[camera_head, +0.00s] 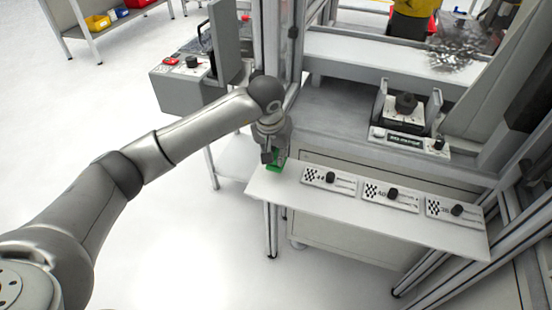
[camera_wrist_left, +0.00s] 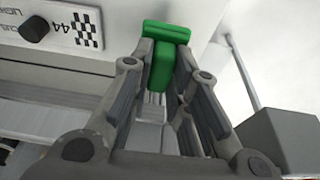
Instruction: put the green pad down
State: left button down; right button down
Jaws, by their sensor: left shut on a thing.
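The green pad (camera_wrist_left: 166,34) is held between the fingers of my left gripper (camera_wrist_left: 165,62) in the left wrist view. In the head view the green pad (camera_head: 277,160) shows at the left end of a narrow white shelf, just below my left gripper (camera_head: 272,157). The gripper is shut on it. I cannot tell whether the pad touches the shelf. My right gripper is not in view.
The white shelf (camera_head: 283,194) carries a row of three marked plates with black knobs, the nearest being the plate marked 44 (camera_head: 331,181). A grey control box (camera_head: 183,88) stands to the left. Open floor (camera_head: 190,230) lies in front.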

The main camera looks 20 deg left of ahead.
aim_at(275, 156)
pick_arm(q)
notch_tip(275, 156, down, 2)
jog(key=shift+f+p, duration=0.1)
jog(key=shift+p, duration=0.35)
jog(key=shift+f, duration=0.4)
jog(key=shift+f, duration=0.1)
jog(key=shift+f, duration=0.15)
jog(key=c, duration=1.4)
grip_release()
jog(key=shift+o, duration=0.2)
jog(key=shift+r, duration=0.65)
jog(key=b+v, duration=0.1)
jog(key=v, duration=1)
jog(key=shift+s+d, duration=0.1)
